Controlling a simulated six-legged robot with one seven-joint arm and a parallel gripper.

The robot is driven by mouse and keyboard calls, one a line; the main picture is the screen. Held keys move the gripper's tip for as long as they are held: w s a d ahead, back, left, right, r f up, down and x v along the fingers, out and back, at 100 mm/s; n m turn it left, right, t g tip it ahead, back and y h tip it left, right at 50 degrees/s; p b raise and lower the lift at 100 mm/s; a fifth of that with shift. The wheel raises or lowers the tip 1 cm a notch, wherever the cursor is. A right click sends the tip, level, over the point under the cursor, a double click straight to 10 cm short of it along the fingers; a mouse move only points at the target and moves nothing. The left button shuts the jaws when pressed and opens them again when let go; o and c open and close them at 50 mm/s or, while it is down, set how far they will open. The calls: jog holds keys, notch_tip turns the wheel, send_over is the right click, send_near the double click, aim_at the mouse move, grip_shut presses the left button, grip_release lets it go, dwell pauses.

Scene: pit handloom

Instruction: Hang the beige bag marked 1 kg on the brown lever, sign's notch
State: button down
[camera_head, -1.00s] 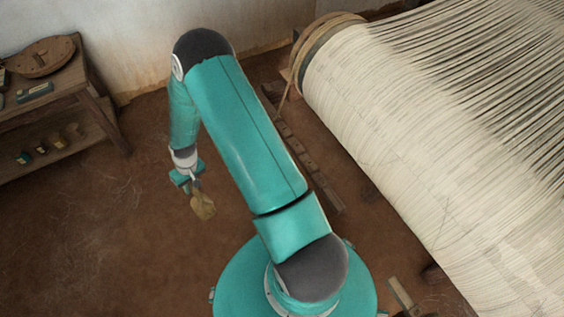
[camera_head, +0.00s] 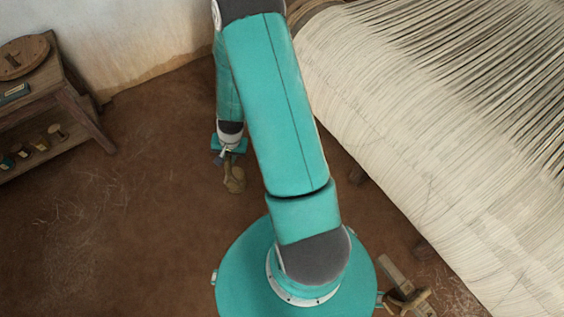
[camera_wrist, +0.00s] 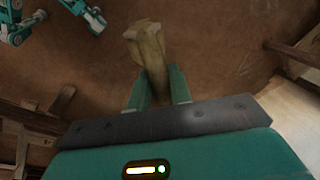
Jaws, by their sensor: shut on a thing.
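My gripper (camera_head: 229,152) is shut on a beige bag (camera_head: 235,179) and carries it in the air above the brown floor, left of my upper arm in the head view. In the wrist view the bag (camera_wrist: 150,52) stands out between the two teal fingers (camera_wrist: 160,90). No 1 kg mark can be read on it. I cannot make out the brown lever, its sign or a notch in either view.
The loom's wide sheet of pale warp threads (camera_head: 400,110) fills the right. A wooden side table (camera_head: 62,85) stands at the left wall, with several small items on its lower shelf. Brown floor between them is clear. Small wooden parts (camera_head: 405,290) lie at the lower right.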

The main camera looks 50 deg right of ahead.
jog(key=s+d+r+m+h, duration=0.1)
jog(key=s+d+r+m, duration=0.1)
jog(key=s+d+m, duration=0.45)
jog(key=s+d+r+m+h, duration=0.1)
jog(key=s+d+m, duration=0.25)
jog(key=s, duration=0.55)
jog(key=shift+m+t, duration=0.3)
jog(key=shift+s+d+f, duration=0.1)
jog(key=shift+s+d, duration=0.3)
jog(key=shift+d, duration=1.15)
jog(key=shift+s+d+f, duration=0.15)
jog(key=shift+s+d, duration=0.25)
jog(key=shift+d, duration=1.1)
jog(key=shift+s+d+f, duration=0.1)
jog(key=shift+s+d, duration=0.3)
jog(key=shift+d, duration=1.15)
jog(key=shift+f, duration=0.85)
jog(key=shift+a+f, duration=0.1)
jog(key=shift+f, duration=0.2)
jog(key=c, duration=1.2)
grip_release()
